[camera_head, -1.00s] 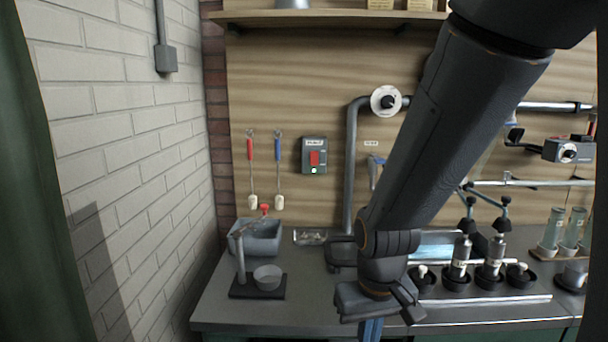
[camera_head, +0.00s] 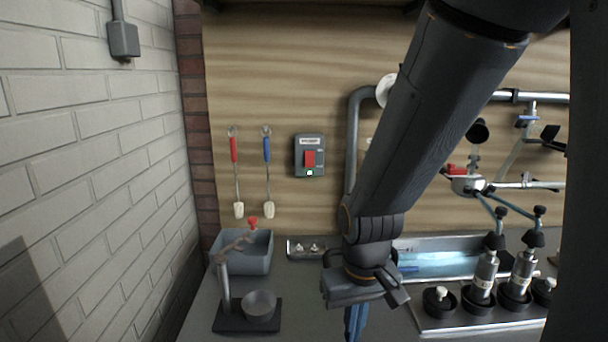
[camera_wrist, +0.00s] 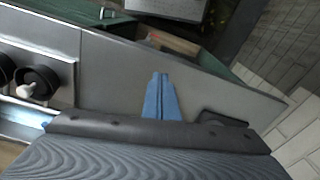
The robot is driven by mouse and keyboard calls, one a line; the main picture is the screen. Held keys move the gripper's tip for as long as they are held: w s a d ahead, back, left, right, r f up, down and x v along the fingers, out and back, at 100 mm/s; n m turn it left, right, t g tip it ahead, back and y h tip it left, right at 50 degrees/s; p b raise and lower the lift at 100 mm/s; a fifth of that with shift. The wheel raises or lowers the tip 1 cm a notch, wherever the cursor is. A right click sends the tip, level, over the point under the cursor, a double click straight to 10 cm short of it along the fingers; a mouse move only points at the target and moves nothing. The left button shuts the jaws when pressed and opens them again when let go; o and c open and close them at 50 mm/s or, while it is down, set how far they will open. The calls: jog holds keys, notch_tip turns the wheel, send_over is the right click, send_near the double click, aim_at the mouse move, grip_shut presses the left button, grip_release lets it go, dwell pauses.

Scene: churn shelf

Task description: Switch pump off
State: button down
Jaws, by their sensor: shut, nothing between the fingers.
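The pump switch (camera_head: 309,156) is a dark grey box on the wooden back wall, with a red rocker and a lit green lamp below it. A label plate sits at its top, too small to read. My gripper (camera_head: 355,322) hangs over the front of the counter, below and to the right of the switch, well apart from it. In the wrist view its blue fingers (camera_wrist: 160,97) are together with nothing between them, pointing down at the grey counter. The switch does not show in the wrist view.
Below are a grey basin (camera_head: 258,258), a small stand with a cup (camera_head: 259,305) and a small tray (camera_head: 300,254). A grey pipe (camera_head: 354,140) runs right of the switch. Metal cylinders (camera_head: 485,275) stand right.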

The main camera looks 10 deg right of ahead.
jog(key=w+f+t+b, duration=0.1)
jog(key=w, duration=0.3)
jog(key=w+a+f+t+b, duration=0.1)
jog(key=w+t+b, duration=0.1)
jog(key=w, duration=0.2)
jog(key=w+f+t+b, duration=0.1)
jog(key=w+t, duration=0.1)
jog(key=w, duration=0.3)
jog(key=shift+a, duration=0.35)
jog(key=w+t+b, duration=0.1)
jog(key=w+t, duration=0.1)
jog(key=w, duration=0.2)
jog(key=w+r+t+b, duration=0.1)
jog(key=w+t+b, duration=0.1)
jog(key=w, duration=0.2)
jog(key=w+r+t+b, duration=0.1)
jog(key=w+t+b, duration=0.1)
jog(key=w, duration=0.2)
jog(key=shift+w+a+r, duration=0.2)
jog(key=shift+a, duration=0.1)
jog(key=w+r+m+t+h+b, duration=0.1)
jog(key=w+r+t+h+b, duration=0.1)
jog(key=w+r+t+b, duration=0.4)
jog(key=s+r+m+t+h+b, duration=0.1)
jog(key=s+r+t+h+b, duration=0.1)
jog(key=r+t, duration=0.4)
jog(key=shift+s+t+h+b, duration=0.4)
jog(key=shift+s+b, duration=0.1)
jog(key=shift+s, duration=0.35)
